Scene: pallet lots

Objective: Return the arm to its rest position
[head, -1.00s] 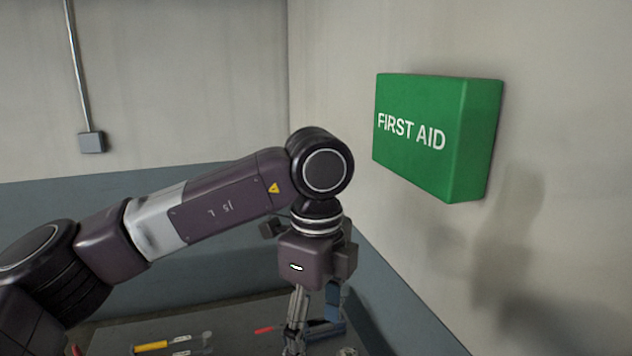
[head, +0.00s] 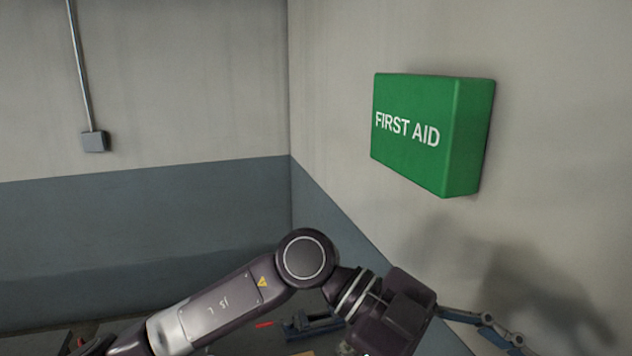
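My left arm (head: 215,309) comes in from the lower left, low in the head view. Its wrist is bent to the right. My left gripper (head: 488,328) points right and slightly down, in front of the right wall. One jointed finger shows clearly, but the other is partly cut off by the bottom edge, so I cannot tell how far apart they are. I see nothing held between them. My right arm and gripper are not in view.
A green first aid box (head: 410,130) is on the right wall, above the gripper. A blue tool (head: 312,326) and a small red item (head: 265,324) lie on the work surface behind the arm. A grey electrical box (head: 96,141) is on the left wall.

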